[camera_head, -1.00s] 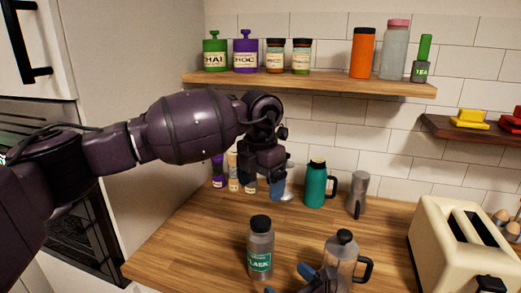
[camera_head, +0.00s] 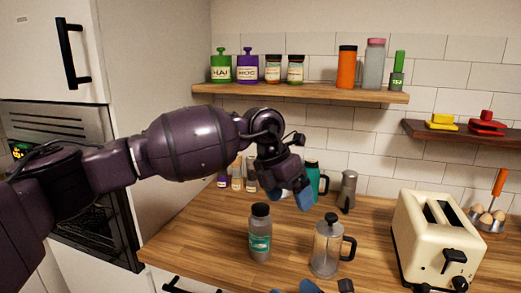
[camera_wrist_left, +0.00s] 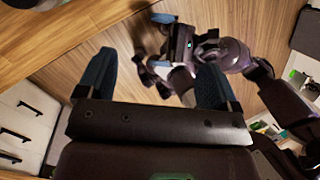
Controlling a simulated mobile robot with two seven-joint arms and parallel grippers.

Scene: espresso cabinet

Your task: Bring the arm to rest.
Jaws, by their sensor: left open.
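My left arm reaches in from the left in the head view. Its gripper (camera_head: 294,197) hangs above the wooden counter (camera_head: 205,225), in front of the teal bottle (camera_head: 313,178), which it partly hides. In the left wrist view the same gripper (camera_wrist_left: 153,82) has its two blue fingers wide apart, with nothing held between them. Blue and dark parts of my right gripper (camera_head: 312,287) show at the bottom edge of the head view. Its jaws are mostly cut off there, and my right arm also shows beyond the left fingers in the wrist view.
A grey flask (camera_head: 260,240) and a French press (camera_head: 326,252) stand in front of the left gripper. A moka pot (camera_head: 347,190) stands behind, and a cream toaster (camera_head: 430,240) is at the right. A shelf (camera_head: 300,93) with jars is above. The left counter is clear.

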